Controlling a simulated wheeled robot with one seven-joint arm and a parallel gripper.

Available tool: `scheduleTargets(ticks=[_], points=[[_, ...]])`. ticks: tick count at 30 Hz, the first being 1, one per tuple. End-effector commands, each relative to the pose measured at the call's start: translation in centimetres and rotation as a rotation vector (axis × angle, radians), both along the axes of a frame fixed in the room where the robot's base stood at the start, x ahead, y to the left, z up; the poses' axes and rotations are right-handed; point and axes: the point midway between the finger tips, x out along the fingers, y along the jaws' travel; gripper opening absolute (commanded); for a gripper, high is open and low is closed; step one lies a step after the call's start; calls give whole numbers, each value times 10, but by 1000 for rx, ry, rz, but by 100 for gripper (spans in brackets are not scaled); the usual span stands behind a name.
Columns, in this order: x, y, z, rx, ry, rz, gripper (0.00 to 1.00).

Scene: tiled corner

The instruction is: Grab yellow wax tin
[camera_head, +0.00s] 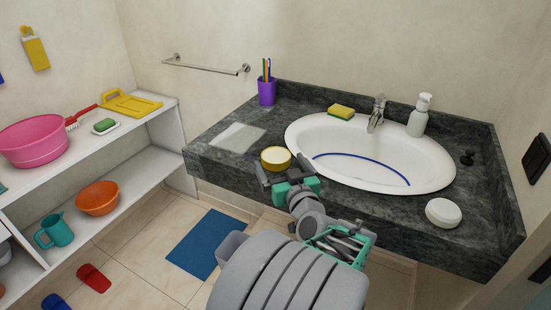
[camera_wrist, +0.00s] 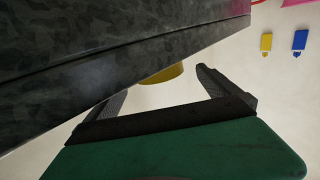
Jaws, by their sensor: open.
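The yellow wax tin (camera_head: 276,155) is a short round tin with a yellow side and a paler top. It sits on the dark stone counter (camera_head: 345,187) near its front edge, left of the sink. My gripper (camera_head: 281,167) is open at the counter's front edge, with its fingers close around the near side of the tin. In the wrist view, part of the tin (camera_wrist: 162,74) shows beyond and between the fingertips of my gripper (camera_wrist: 163,81). The rest of the tin is hidden behind the counter edge there. I cannot tell whether the fingers touch it.
The white sink (camera_head: 440,178) is just right of the tin, with a blue curved line in its basin. A pale flat cloth or sheet (camera_head: 238,137) lies to the left. A purple cup (camera_head: 266,92) with brushes stands behind. The counter's front edge is close to my gripper.

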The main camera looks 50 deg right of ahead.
Motion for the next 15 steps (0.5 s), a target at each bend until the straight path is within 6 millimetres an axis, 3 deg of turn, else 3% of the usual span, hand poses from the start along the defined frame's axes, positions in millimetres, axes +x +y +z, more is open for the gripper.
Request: scheduleTargets(ticks=[7,15], points=[[37,-21,0,2,1,4,100],[42,-27,-1,1,0,-3,100]])
